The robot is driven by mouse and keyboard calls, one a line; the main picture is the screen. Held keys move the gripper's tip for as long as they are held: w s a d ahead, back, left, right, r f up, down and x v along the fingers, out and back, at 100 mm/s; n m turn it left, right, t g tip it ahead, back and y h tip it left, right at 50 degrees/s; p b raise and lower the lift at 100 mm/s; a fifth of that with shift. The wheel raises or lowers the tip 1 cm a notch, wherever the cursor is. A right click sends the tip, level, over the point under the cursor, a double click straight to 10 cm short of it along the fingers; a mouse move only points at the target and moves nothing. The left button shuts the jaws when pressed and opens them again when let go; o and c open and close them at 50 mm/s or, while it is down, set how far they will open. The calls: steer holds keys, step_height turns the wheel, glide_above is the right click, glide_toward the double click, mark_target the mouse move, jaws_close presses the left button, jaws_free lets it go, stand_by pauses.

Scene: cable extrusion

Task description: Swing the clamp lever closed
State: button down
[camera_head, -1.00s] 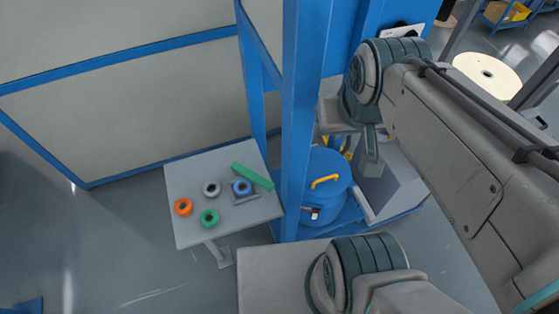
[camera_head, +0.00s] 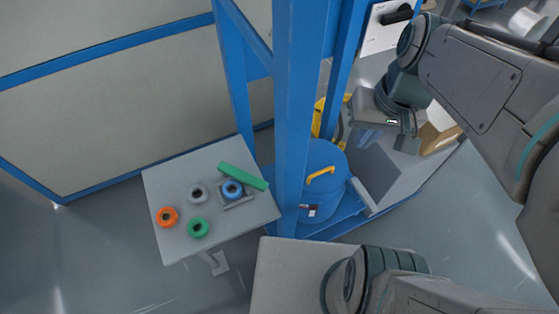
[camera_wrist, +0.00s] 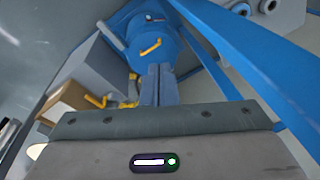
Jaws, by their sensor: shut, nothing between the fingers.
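A blue drum (camera_head: 320,178) stands low inside the blue frame, with a curved yellow handle (camera_head: 320,175) on its lid. In the wrist view the drum (camera_wrist: 160,27) and its yellow handle (camera_wrist: 151,47) lie beyond my fingers. My gripper (camera_wrist: 158,68) is shut and empty, its fingertips together and pointing towards the drum. Another yellow lever-like part (camera_wrist: 96,101) shows left of the fingers in the wrist view. I cannot tell which yellow part is the clamp lever.
A blue upright post (camera_head: 296,120) stands between the small table and the drum. The grey table (camera_head: 180,245) holds several coloured rings and a green bar (camera_head: 243,176). A cardboard box (camera_wrist: 65,100) is at left in the wrist view. A black switch (camera_head: 397,14) sits on a white panel.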

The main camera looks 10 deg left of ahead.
steer(key=w+a+f+n+g+y+b, duration=0.1)
steer(key=w+a+f+g+y+b, duration=0.2)
steer(key=f+b, duration=0.6)
steer(key=w+a+f+n+g+y+b, duration=0.1)
steer(key=w+a+f+g+y+b, duration=0.25)
steer(key=f+b, duration=0.5)
step_height(320, 180, down, 8)
steer(key=w+a+r+y+b, duration=0.1)
steer(key=w+a+y+b, duration=0.15)
steer(key=y+b, duration=0.2)
steer(key=n+g+y+b, duration=0.2)
steer(key=y+b, duration=0.2)
steer(key=b, duration=0.5)
glide_toward(260, 180)
steer(key=w+a+f, duration=0.1)
steer(key=w+a, duration=0.1)
steer(key=a, duration=0.2)
steer(key=shift+s+a+b, duration=0.1)
steer(key=shift+s+a, duration=0.15)
steer(key=shift+s, duration=0.4)
steer(key=shift+s+a+b, duration=0.1)
steer(key=shift+s+a, duration=0.15)
steer(key=shift+s, duration=0.4)
steer(key=shift+s+a+b, duration=0.1)
steer(key=shift+s+a, duration=0.15)
steer(key=shift+s, duration=0.35)
